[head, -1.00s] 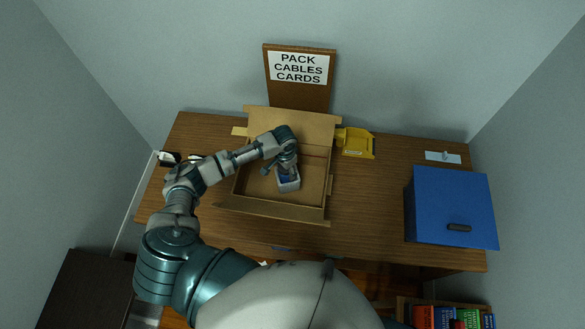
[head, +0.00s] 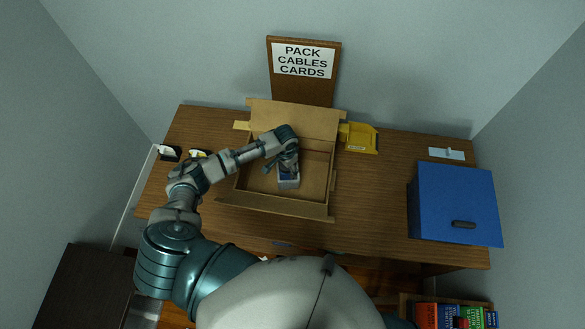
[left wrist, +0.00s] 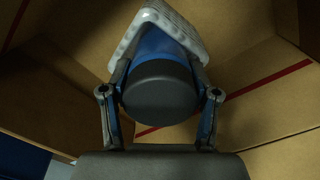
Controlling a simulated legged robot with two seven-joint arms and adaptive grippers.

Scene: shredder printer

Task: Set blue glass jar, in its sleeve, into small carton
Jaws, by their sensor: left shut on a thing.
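The blue glass jar (left wrist: 160,90) has a dark lid facing the left wrist camera and a pale, textured sleeve (left wrist: 158,22) around its far part. My left gripper (left wrist: 160,100) is shut on the jar, one finger on each side of it. In the head view, my left gripper (head: 287,163) reaches down inside the open carton (head: 312,187) on the desk, with the sleeved jar (head: 288,182) below it. The carton walls surround the jar; whether the sleeve touches the carton floor I cannot tell. My right gripper is not in view.
The carton's flaps stand open, with free floor to the jar's right. A yellow tray (head: 361,138) is behind right, and a blue box (head: 455,203) stands at the desk's right. A sign board (head: 303,72) reading "PACK CABLES CARDS" rises behind the carton.

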